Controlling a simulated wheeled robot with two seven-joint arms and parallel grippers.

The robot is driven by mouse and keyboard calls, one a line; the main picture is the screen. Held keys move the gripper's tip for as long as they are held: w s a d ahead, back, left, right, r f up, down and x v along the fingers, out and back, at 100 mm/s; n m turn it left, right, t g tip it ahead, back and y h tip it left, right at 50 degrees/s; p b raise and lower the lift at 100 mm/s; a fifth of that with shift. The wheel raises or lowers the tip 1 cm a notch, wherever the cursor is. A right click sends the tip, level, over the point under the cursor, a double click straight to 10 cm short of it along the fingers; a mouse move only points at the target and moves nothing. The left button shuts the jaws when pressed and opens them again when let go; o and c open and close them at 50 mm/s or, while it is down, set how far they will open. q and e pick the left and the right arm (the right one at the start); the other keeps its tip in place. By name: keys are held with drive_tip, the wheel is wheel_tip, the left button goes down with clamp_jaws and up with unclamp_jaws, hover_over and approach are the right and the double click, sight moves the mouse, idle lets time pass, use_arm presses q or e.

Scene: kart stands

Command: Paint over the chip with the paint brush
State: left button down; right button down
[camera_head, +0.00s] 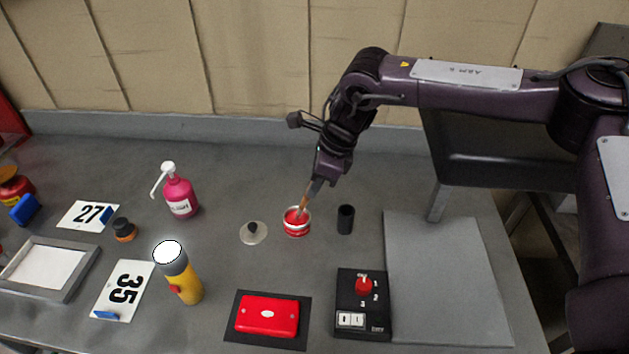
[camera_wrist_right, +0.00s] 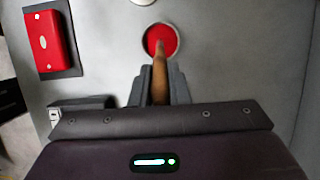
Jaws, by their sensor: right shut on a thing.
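My right gripper (camera_head: 318,187) is shut on the wooden handle of the paint brush (camera_head: 304,203). The brush points down into a small open pot of red paint (camera_head: 297,229) on the grey table. In the right wrist view the handle (camera_wrist_right: 160,78) runs from between the fingers (camera_wrist_right: 160,92) to the red paint in the pot (camera_wrist_right: 171,52); the bristles are hidden. A red panel with a small pale oval mark (camera_head: 267,316) lies on a black mat (camera_head: 231,328) at the front. I cannot tell whether the pale mark is the chip. My left gripper is not in view.
A lid with a black knob (camera_head: 253,233) lies left of the pot, and a black cup (camera_head: 345,219) stands right of it. A black switch box (camera_head: 347,298), a yellow flashlight (camera_head: 184,283) and a pink pump bottle (camera_head: 180,196) stand around. A bare grey mat (camera_head: 445,270) lies at right.

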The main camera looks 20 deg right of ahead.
drive_tip(key=shift+r+p, duration=2.35)
drive_tip(key=shift+r, duration=1.05)
drive_tip(key=shift+f, duration=0.1)
